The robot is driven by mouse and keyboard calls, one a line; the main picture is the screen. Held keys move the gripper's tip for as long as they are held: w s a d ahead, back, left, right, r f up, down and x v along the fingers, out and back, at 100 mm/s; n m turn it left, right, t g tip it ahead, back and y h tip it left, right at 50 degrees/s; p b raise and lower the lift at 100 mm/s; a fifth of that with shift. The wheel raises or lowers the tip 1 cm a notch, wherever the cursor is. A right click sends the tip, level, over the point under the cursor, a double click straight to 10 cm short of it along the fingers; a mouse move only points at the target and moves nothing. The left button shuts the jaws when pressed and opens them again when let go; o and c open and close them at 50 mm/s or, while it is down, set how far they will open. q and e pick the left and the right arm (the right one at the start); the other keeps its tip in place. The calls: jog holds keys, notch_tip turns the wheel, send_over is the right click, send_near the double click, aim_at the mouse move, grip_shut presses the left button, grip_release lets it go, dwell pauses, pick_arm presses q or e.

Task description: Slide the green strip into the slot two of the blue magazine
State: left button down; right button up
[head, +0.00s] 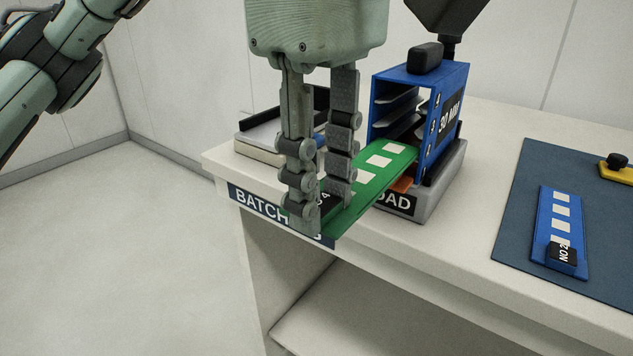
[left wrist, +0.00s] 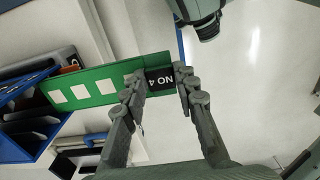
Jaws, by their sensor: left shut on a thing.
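The green strip (head: 365,181) has white squares and a black tag reading NO 4, clear in the left wrist view (left wrist: 160,79). My left gripper (head: 322,215) is shut on its near, tagged end. The fingers hide part of this end in the head view. The strip points at the open front of the blue magazine (head: 445,125), which has several shelf levels inside. The far end is at the magazine's mouth, low down; I cannot tell whether it is inside a slot, or which. The magazine also shows in the left wrist view (left wrist: 14,151).
The magazine stands on a grey base (head: 437,197) with an orange part (head: 402,184) below the strip. A pale tray-like block (head: 263,152) lies left of it. A blue strip tagged NO 2 (head: 560,222) lies on the dark mat (head: 518,222). A yellow object (head: 618,173) is at far right.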

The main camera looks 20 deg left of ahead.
aim_at(375, 168)
pick_arm(q)
jog(key=shift+w+d+p, duration=0.25)
jog(key=shift+w+d, duration=0.2)
jog(key=shift+w, duration=0.75)
jog(key=shift+w+d+p, duration=0.2)
jog(key=shift+w+d, duration=0.2)
jog(key=shift+w, duration=0.75)
jog(key=shift+w+d+p, duration=0.25)
jog(key=shift+w+d, duration=0.2)
jog(key=shift+w, duration=0.75)
jog(key=shift+w+d, duration=0.2)
jog(key=shift+w, duration=0.35)
jog(key=shift+w+d, duration=0.2)
jog(key=shift+w, duration=0.3)
jog(key=c, duration=1.1)
grip_release()
notch_tip(375, 168, up, 12)
